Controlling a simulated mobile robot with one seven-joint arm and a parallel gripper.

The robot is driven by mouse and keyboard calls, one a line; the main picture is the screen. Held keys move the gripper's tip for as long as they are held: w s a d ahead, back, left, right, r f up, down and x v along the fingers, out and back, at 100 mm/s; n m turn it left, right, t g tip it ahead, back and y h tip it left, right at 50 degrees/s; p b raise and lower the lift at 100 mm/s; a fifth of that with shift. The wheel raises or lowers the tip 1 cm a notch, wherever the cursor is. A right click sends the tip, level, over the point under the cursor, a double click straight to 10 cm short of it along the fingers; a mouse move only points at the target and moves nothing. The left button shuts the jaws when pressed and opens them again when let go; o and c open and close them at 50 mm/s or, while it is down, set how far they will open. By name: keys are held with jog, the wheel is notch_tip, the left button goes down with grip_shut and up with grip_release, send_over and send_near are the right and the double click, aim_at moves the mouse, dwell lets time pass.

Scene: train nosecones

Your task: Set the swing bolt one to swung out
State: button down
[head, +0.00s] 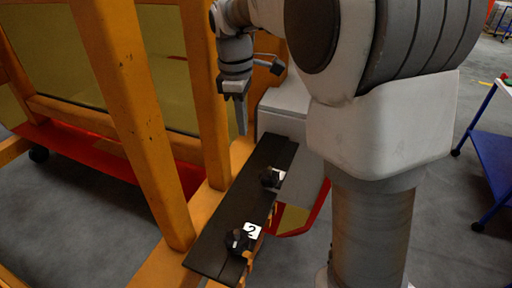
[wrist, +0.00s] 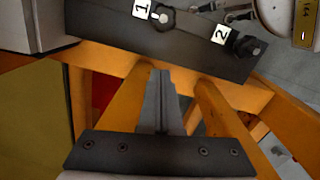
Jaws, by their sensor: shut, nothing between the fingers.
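Swing bolt one (wrist: 162,18) is a dark knob beside a white label marked 1 (wrist: 141,8) on a black plate (wrist: 95,22), near the top of the wrist view. It also shows in the head view (head: 269,177), where its label is seen edge-on and I cannot read it. Swing bolt two (head: 237,241) sits nearer on the same plate, by a label marked 2 (head: 252,231). My gripper (head: 242,130) is shut and empty, pointing down above the plate's far end, apart from both bolts. Its closed fingers show in the wrist view (wrist: 163,75).
Orange frame posts (head: 130,90) stand left of the plate, with yellowish panels behind. A light grey box (head: 284,112) stands by the plate's far end. A blue cart (head: 490,165) is at the right. Grey floor lies open around.

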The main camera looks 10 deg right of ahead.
send_near(262, 173)
jog(key=w+a+f, duration=0.2)
jog(key=a+f, duration=0.1)
jog(key=f, duration=0.1)
jog(key=d, duration=0.1)
jog(key=s+d, duration=0.1)
jog(key=d, duration=0.1)
jog(key=shift+s+d+f, duration=0.2)
jog(key=shift+s+f, duration=0.15)
jog(key=shift+b, duration=0.35)
